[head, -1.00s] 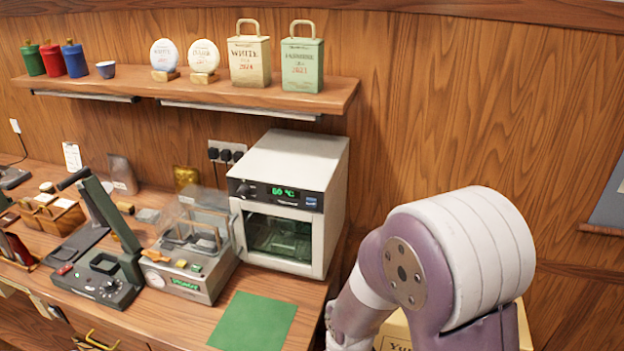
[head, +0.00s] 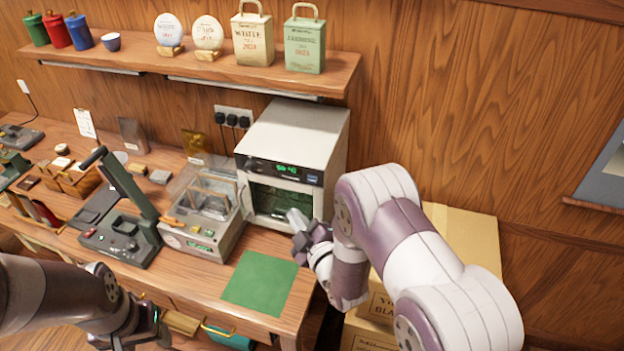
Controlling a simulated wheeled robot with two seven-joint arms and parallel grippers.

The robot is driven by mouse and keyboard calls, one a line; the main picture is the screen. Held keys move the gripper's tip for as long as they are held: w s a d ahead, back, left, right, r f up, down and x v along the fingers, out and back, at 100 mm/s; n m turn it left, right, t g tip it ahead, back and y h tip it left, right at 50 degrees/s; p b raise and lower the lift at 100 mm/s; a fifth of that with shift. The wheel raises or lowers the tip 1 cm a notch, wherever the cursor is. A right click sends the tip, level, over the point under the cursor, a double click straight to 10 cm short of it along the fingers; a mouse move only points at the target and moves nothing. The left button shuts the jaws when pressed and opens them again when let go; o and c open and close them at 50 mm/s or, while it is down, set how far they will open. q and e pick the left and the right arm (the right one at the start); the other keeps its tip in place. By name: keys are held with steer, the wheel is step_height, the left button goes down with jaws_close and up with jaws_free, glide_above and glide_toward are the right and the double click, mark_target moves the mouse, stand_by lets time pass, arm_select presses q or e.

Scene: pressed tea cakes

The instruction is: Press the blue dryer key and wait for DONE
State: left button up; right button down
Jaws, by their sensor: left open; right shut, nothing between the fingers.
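The white dryer (head: 297,130) stands at the right end of the counter, with a dark control strip and a lit green display (head: 287,169) too small to read surely. Its blue key (head: 313,180) is at the right end of that strip, uncovered. My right gripper (head: 296,217) is shut and empty, in front of the lower right of the dryer's window, below the key. Whether it touches the front I cannot tell. My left gripper (head: 148,334) is low at the bottom left, by the counter's drawers, open, its fingers hard to make out.
A green mat (head: 260,283) lies bare on the counter in front of the dryer. A boxy machine (head: 205,240) and a dark lever press (head: 125,235) stand to its left. A shelf (head: 200,69) with tins and canisters hangs above. Cartons (head: 465,235) stand behind my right arm.

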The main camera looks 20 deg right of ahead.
mark_target(312, 179)
steer(key=w+d+b, duration=0.2)
steer(key=w+d, duration=0.3)
steer(key=w, duration=0.2)
steer(key=shift+w, duration=0.15)
stand_by(0.3)
stand_by(1.9)
steer(key=shift+w+d+b, duration=0.25)
steer(key=shift+w+b, duration=0.05)
steer(key=shift+w, duration=0.05)
